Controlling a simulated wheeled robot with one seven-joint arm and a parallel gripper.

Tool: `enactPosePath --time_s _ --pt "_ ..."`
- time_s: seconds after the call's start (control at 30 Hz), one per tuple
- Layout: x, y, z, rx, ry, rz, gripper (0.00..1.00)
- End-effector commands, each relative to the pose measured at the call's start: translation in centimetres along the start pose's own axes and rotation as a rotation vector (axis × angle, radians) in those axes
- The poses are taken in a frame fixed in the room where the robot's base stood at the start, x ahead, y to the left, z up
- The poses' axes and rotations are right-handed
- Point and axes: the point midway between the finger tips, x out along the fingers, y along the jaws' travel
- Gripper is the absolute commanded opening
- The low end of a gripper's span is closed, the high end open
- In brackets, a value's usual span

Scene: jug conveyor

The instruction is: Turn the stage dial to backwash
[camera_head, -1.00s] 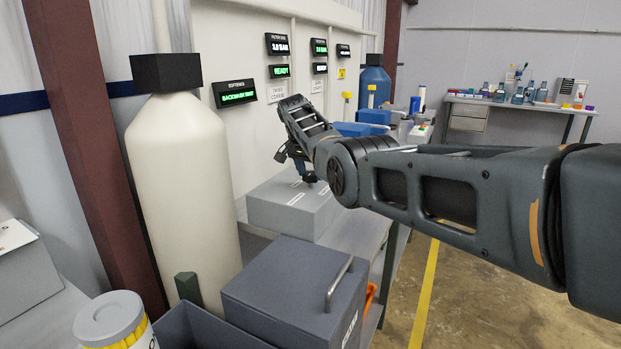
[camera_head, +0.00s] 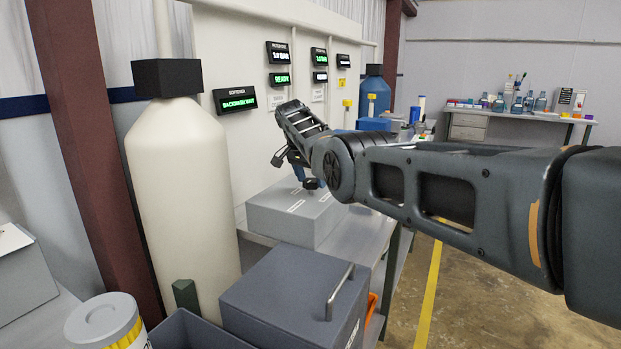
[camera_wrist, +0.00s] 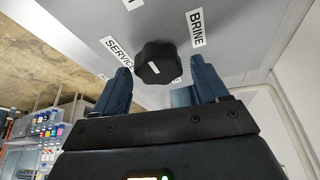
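The stage dial is a dark lobed knob (camera_wrist: 158,62) on a grey panel in the wrist view. A small pale mark shows on its face. Labels around it read SERVICE (camera_wrist: 118,50) and BRINE (camera_wrist: 196,29); a third label at the top is cut off. My gripper (camera_wrist: 164,76) is open, with one blue finger on each side of the knob's near edge. I cannot tell whether they touch it. In the head view my gripper (camera_head: 308,181) is over the grey box (camera_head: 285,228), and the knob is hidden there. The softener display (camera_head: 236,99) appears to read BACKWASH WAIT.
A cream tank (camera_head: 180,190) stands left of the box. A dark grey case with a handle (camera_head: 290,290) is in front of it. A lidded tub (camera_head: 105,320) is at the lower left. Open floor (camera_head: 475,290) lies right of the bench.

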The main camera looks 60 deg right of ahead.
Motion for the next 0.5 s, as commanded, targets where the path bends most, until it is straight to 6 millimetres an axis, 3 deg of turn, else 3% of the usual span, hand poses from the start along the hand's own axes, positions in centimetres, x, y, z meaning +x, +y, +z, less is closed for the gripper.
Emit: enactPosePath --time_s 0.33,0.5 --pt "-0.1 0.0 0.0 -0.001 0.0 0.001 0.82" --pt "-1.6 -0.1 0.0 -0.001 0.002 -0.001 0.82"
